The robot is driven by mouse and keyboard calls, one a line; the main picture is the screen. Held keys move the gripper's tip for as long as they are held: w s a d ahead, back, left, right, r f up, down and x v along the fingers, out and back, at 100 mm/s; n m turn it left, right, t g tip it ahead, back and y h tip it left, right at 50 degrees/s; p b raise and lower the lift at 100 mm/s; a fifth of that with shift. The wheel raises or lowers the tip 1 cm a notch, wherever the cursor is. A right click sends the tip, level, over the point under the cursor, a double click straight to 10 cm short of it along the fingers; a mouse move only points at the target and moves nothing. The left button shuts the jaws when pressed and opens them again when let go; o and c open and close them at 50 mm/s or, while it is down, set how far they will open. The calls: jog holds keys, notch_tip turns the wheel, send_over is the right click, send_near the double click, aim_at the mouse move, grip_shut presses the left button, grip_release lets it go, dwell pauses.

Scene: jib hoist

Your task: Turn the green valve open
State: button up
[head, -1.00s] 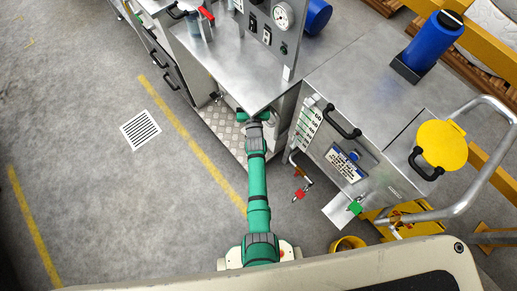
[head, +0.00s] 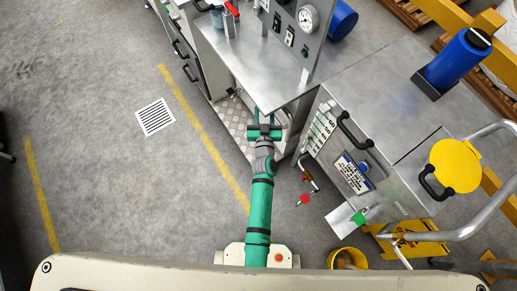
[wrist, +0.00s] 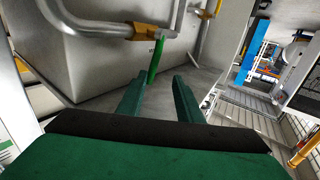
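A green valve lever (wrist: 156,58) shows in the wrist view, hanging from a brass fitting on a grey pipe (wrist: 95,25). It stands upright in the picture, beyond my fingertips and slightly left of the middle of the gap. My gripper (wrist: 158,86) is open, with its two green fingers apart and nothing visible between them. In the head view my gripper (head: 264,116) is by the corner of the metal bench. I cannot tell whether this lever shows in the head view. A green part (head: 360,215) there sits by the grey cabinet, apart from my gripper.
The grey cabinet (head: 390,140) stands right of my arm, with a red-handled valve (head: 304,200) low on its near side. A yellow bucket (head: 347,258) is on the floor nearby. The metal bench (head: 260,75) is ahead. Open floor lies to the left.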

jog(key=s+r, duration=0.2)
jog(key=s, duration=1.2)
jog(key=s+r+g, duration=0.1)
jog(key=s+r, duration=0.1)
jog(key=s, duration=1.3)
jog(key=shift+s+a+m+g+h, duration=0.3)
jog(key=shift+m+h, duration=0.1)
jog(key=shift+r, duration=0.1)
